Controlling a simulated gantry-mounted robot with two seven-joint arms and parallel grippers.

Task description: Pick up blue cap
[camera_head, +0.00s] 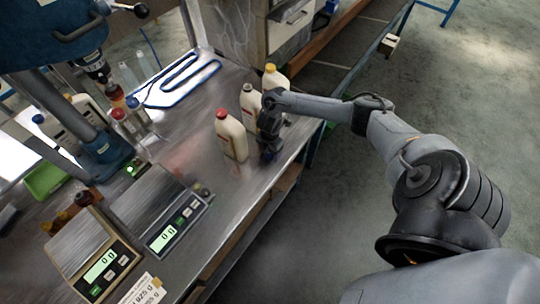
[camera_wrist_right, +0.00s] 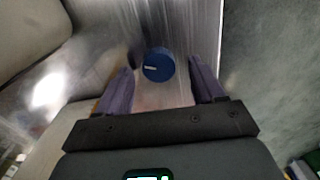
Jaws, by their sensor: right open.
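The round blue cap (camera_wrist_right: 158,65) lies on the metal table (camera_wrist_right: 190,22) in the right wrist view. My right gripper (camera_wrist_right: 161,70) is open, with one dark purple finger on each side of the cap. In the head view my right gripper (camera_head: 268,148) points down near the table's right edge, beside the bottles. The cap cannot be made out there. My left gripper is not in view.
A red-capped bottle (camera_head: 232,136) stands just left of my right gripper. A dark-capped bottle (camera_head: 251,108) and a yellow-capped bottle (camera_head: 272,77) stand behind it. Two scales (camera_head: 175,220) (camera_head: 103,270) are at the front left. The table between scales and bottles is mostly clear.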

